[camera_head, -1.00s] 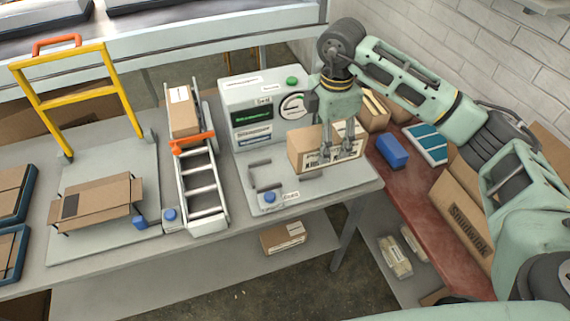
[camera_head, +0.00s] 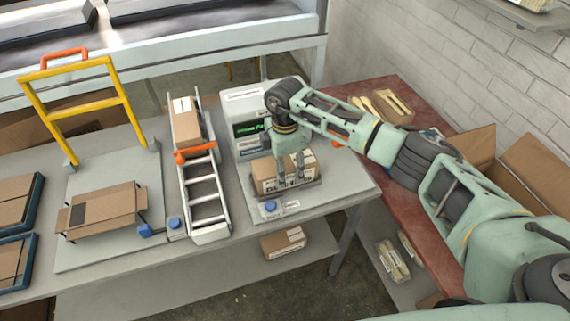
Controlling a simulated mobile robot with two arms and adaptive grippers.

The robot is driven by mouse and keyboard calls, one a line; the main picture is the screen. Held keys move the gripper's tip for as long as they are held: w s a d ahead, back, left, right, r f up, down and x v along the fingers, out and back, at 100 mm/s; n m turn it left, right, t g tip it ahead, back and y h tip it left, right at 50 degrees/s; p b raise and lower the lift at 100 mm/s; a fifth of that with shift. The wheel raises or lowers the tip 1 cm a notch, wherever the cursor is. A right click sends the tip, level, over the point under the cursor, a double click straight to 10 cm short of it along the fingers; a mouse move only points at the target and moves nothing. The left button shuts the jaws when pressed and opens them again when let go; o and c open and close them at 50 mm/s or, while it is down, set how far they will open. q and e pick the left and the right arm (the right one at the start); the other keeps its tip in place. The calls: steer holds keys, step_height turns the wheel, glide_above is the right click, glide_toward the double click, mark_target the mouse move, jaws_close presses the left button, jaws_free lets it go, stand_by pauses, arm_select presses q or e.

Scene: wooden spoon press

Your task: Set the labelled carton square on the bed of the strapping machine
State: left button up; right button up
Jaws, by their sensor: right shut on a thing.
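The labelled carton (camera_head: 272,176) is a brown box with a white printed label. It sits low over the bed (camera_head: 298,196) of the strapping machine (camera_head: 245,108), in front of the machine's panel. From this angle I cannot tell whether it rests fully on the bed. Its front edge looks roughly in line with the bed's front edge. The arm hides part of the machine's panel and the carton's top. My left gripper is not in view.
A roller ladder conveyor (camera_head: 204,190) with a small carton (camera_head: 186,125) stands left of the machine. Further left is a yellow-framed press (camera_head: 75,108) with a flat carton (camera_head: 103,210). A blue button (camera_head: 270,207) sits before the bed.

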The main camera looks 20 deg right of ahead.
steer(key=o, duration=1.6)
steer(key=shift+f, duration=0.1)
steer(key=shift+c, duration=0.2)
steer(key=shift+r, duration=0.25)
step_height(320, 180, up, 10)
steer(key=b, duration=0.2)
steer(key=shift+r+b, duration=0.25)
steer(key=shift+b, duration=0.05)
steer(key=shift+r, duration=0.7)
